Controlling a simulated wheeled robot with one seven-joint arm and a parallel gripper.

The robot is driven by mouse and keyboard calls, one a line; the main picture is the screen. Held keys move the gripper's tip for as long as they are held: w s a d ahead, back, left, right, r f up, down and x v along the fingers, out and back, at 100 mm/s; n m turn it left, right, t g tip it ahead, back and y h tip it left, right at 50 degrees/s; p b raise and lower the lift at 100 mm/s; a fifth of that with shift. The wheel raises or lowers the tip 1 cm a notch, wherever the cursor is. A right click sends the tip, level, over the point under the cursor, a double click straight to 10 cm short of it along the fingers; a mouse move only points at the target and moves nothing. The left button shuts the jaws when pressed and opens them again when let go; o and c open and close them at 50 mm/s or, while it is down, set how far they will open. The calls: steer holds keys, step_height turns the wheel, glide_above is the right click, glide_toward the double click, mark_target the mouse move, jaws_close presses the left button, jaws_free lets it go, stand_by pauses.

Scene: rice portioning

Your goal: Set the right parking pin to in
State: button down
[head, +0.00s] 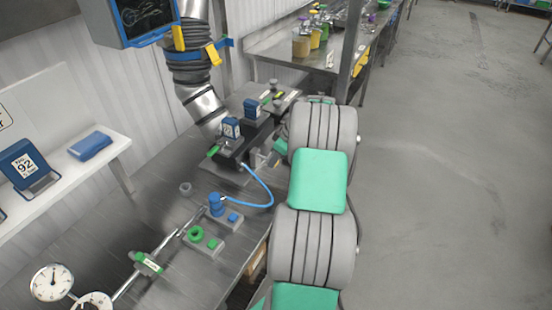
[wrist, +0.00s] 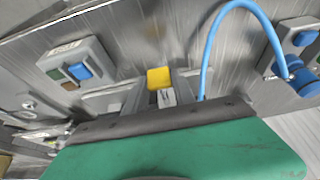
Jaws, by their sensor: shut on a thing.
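In the wrist view a small yellow knob (wrist: 158,77) with a grey piece below it sits between my fingertips. I take it for the right parking pin. My gripper (wrist: 160,92) is shut on it. I cannot tell from the picture whether the pin is in or out. In the head view the knob and fingertips are hidden by my arm, beside the dark dispenser unit (head: 236,153).
A blue hose (head: 270,192) loops close to my gripper; it also arches in the wrist view (wrist: 212,42). A blue fitting (head: 215,206) and a green ring (head: 195,233) stand on grey blocks on the metal bench. A button box (wrist: 75,60) is at left in the wrist view.

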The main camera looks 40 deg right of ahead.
stand_by(0.5)
steer(key=w, duration=0.2)
steer(key=w+a+b, duration=0.1)
steer(key=shift+w+a, duration=0.15)
steer(key=shift+w, duration=0.2)
steer(key=shift+r, duration=0.15)
steer(key=c, duration=1.1)
jaws_free()
steer(key=shift+w+a, duration=0.15)
steer(key=shift+o, duration=0.3)
steer(key=shift+s+d, duration=0.2)
steer(key=b+v, duration=0.1)
steer(key=v, duration=0.6)
steer(key=shift+s+r+b, duration=0.1)
steer(key=shift+r+b, duration=0.15)
steer(key=shift+b, duration=0.1)
